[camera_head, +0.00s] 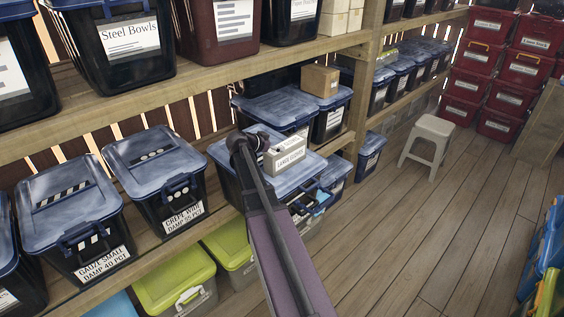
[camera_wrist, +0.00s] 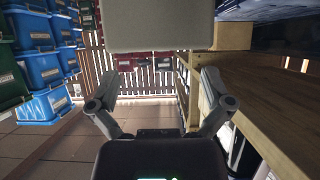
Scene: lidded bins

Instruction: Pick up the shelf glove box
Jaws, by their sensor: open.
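The glove box (camera_head: 285,154) is a small pale grey box with a white label that reads like "LARGE GLOVES". It sits on the blue lid of a bin on the middle shelf. My gripper (camera_head: 258,141) is beside its left end in the head view, partly hidden by my arm. In the wrist view my gripper (camera_wrist: 160,76) has its two fingers spread wide with nothing between the tips. A plain grey block, probably the glove box (camera_wrist: 158,25), fills the top centre there. I cannot tell whether a finger touches it.
A lidded bin (camera_head: 155,177) stands left of the glove box on the wooden shelf. A cardboard box (camera_head: 320,80) sits on a lid behind. A shelf post (camera_head: 366,75) rises to the right. A white stool (camera_head: 428,140) stands on the otherwise open floor.

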